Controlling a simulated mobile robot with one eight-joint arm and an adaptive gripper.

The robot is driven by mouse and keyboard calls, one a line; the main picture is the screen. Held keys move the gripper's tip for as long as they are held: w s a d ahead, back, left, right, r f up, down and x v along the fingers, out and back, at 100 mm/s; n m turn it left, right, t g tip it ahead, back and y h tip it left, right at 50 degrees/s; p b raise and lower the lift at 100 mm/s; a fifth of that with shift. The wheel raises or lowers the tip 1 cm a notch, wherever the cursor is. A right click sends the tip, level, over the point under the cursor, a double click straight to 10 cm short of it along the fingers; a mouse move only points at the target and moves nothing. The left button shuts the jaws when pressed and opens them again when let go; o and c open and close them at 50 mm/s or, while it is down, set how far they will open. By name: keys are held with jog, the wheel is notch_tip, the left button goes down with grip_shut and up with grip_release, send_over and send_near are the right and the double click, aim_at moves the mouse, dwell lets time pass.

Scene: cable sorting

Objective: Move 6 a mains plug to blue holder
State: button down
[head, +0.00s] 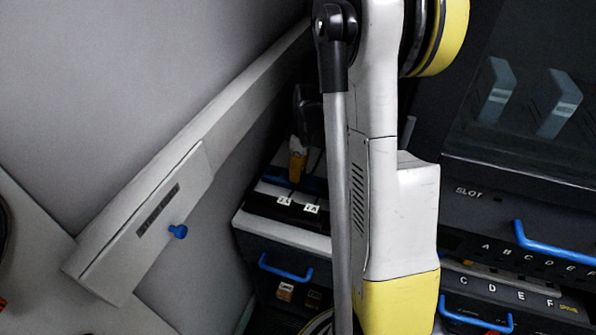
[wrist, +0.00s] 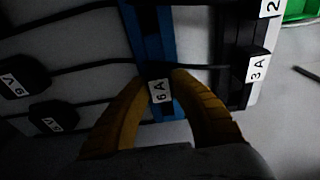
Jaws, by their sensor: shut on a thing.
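In the wrist view, the black mains plug with the white 6 A label (wrist: 159,90) sits between the two curved yellow fingers of my gripper (wrist: 160,80), which is shut on it. The blue holder (wrist: 148,35) is a strip running directly behind and beyond the plug. The plug overlaps the strip in this view; I cannot tell whether it is seated in it. In the head view, my gripper (head: 297,162) is small and partly dark, over the blue strip (head: 300,182) on the cabinet top; the held plug is not clear there.
A black holder with a 3 A plug (wrist: 256,68) stands to the right in the wrist view. Two black plugs (wrist: 25,75) (wrist: 53,117) with cables lie left. A green container (wrist: 301,10) is at top right. Blue-handled drawers (head: 285,268) are below the cabinet top.

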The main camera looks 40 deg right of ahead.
jog(key=shift+f+b, duration=0.4)
dwell(0.3)
jog(key=c, duration=1.2)
grip_release()
jog(key=shift+o, duration=0.8)
jog(key=o, duration=0.4)
jog(key=shift+r, duration=0.1)
jog(key=shift+r+p, duration=2.5)
jog(key=shift+r, duration=0.95)
